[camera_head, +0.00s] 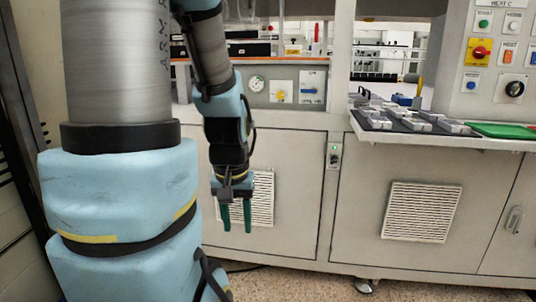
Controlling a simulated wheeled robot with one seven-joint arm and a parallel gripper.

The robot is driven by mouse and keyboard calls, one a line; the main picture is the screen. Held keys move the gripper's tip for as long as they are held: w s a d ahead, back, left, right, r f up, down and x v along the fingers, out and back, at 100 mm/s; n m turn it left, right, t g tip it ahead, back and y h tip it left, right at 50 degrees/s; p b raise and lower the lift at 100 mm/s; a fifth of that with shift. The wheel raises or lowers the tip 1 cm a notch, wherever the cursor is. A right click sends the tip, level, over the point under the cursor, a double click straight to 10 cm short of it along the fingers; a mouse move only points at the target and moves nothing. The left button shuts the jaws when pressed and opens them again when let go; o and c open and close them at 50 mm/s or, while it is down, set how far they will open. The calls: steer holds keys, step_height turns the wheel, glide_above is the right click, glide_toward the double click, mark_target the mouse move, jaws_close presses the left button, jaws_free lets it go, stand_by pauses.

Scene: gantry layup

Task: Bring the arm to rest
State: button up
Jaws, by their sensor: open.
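My arm hangs down at the left of the head view, and a large blue and grey link of it fills the left side. My gripper (237,229) points downward with its two green fingers apart. It is open, with nothing seen between the fingers. It hangs in front of the grey cabinet front and its left vent grille (263,200), well below the worktop. The cabinet is partly hidden behind the arm.
A grey machine cabinet (360,215) spans the view. At the right, a shelf (450,143) carries several grey metal parts and a green mat (505,130). A control panel (495,55) with buttons stands above. Speckled floor (300,285) lies in front of the cabinet.

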step_height(320, 180, up, 15)
steer(key=p, duration=1.3)
steer(key=shift+r+p, duration=0.2)
steer(key=shift+p, duration=0.2)
